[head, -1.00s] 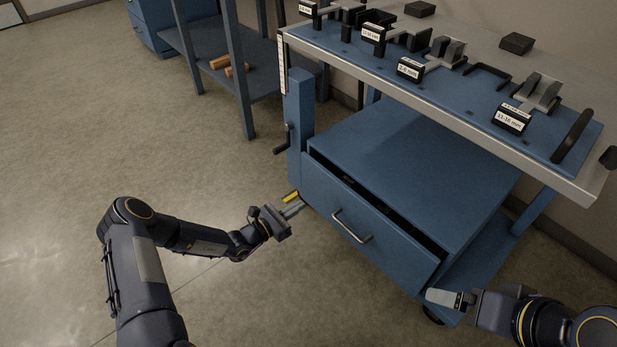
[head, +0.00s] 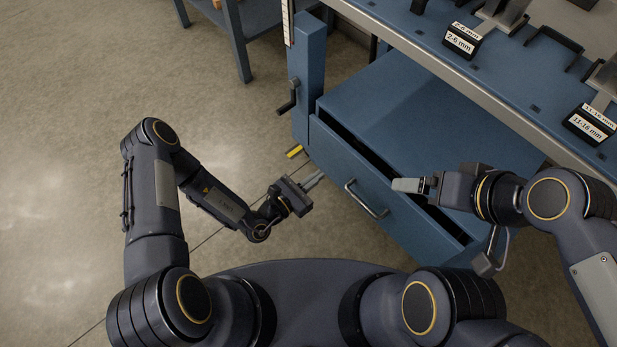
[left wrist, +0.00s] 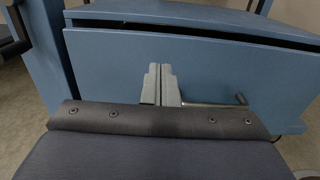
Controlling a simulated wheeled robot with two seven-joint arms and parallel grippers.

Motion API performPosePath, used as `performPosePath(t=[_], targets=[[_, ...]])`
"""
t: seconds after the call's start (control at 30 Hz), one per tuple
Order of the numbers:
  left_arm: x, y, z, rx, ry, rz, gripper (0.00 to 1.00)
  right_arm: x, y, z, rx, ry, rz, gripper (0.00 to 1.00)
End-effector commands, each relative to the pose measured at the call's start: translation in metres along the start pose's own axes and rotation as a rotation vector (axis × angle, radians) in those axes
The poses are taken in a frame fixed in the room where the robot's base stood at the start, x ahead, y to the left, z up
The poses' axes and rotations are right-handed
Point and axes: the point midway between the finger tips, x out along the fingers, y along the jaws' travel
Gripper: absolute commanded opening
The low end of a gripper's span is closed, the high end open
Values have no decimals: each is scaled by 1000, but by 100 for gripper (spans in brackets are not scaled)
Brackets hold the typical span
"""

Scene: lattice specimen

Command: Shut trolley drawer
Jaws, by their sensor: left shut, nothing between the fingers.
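The trolley's blue drawer (head: 395,207) is part-way open, with a dark gap along its top edge. Its front carries a metal bar handle (head: 366,199). In the left wrist view the drawer front (left wrist: 215,65) fills the middle and the handle (left wrist: 215,104) lies partly behind my fingers. My left gripper (head: 314,180) is shut and empty, just left of the handle and pointing at the drawer front; its fingers (left wrist: 161,85) show together in the wrist view. I cannot tell whether they touch the front. My right gripper (head: 407,185) appears over the drawer's top edge; its opening is unclear.
The trolley's worktop (head: 440,62) with labelled fixtures overhangs the drawer cabinet (head: 400,105). A crank handle (head: 289,98) sticks out at the trolley's left post. A blue shelf table (head: 262,17) stands behind on the left. The floor (head: 70,130) on the left is clear.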

Motion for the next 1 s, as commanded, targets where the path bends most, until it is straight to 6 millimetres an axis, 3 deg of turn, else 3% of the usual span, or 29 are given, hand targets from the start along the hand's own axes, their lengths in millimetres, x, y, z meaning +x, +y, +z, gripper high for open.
performPosePath(t=[0.2,0.4,0.6,1.0], targets=[[49,0,-2,2,-4,-2,0,14,6,7,0,0,0,92],[81,0,-2,1,-3,-1,0,22,10,11,0,0,0,92],[95,0,0,-1,-2,0,0,25,12,13,0,0,0,92],[97,0,1,-2,-1,0,0,25,11,12,0,0,0,92]])
